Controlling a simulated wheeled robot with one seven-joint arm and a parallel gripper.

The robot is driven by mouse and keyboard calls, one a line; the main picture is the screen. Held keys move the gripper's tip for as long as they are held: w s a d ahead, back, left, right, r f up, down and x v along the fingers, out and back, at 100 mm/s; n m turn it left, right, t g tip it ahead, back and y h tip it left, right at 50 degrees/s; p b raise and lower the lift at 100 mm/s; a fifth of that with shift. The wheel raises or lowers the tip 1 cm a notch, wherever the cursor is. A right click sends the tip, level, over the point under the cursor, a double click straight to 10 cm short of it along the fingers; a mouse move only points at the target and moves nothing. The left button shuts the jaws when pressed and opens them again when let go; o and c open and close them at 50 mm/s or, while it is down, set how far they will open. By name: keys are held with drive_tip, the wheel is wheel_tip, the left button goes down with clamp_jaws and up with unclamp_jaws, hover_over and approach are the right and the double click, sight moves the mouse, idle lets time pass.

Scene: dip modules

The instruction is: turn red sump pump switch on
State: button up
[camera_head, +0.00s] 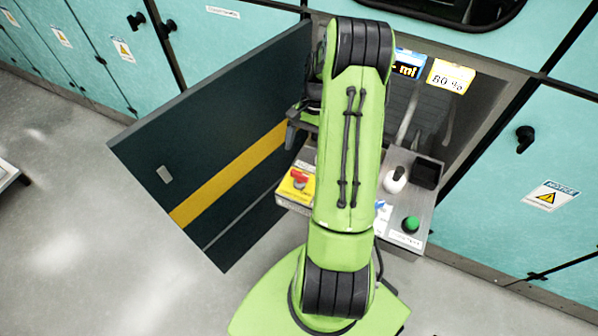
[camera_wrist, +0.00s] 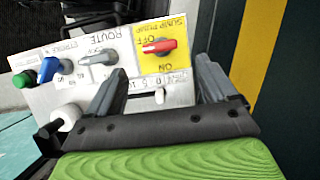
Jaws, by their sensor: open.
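The red sump pump switch (camera_wrist: 158,46) sits on a yellow plate (camera_wrist: 178,65) at one end of the control panel. In the wrist view its handle lies roughly sideways, with upside-down OFF lettering above it and ON below it. The switch also shows in the head view (camera_head: 300,176), left of my arm. My gripper (camera_wrist: 159,67) is open and empty. Its two fingers frame the switch from left and right in the wrist view, apart from the handle. In the head view my gripper (camera_head: 299,130) is partly hidden by my arm.
The panel also carries a grey route knob (camera_wrist: 98,57), a blue knob (camera_wrist: 50,68), a green button (camera_head: 411,224) and a white-topped lever (camera_head: 394,180). An open dark cabinet door (camera_head: 215,140) with a yellow stripe stands close beside the gripper.

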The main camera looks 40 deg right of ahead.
sight(300, 172)
drive_tip(key=b+x, duration=0.2)
drive_tip(key=x, duration=0.6)
drive_tip(key=shift+f, duration=0.1)
drive_tip(key=c, duration=1.1)
drive_tip(key=shift+o, duration=0.2)
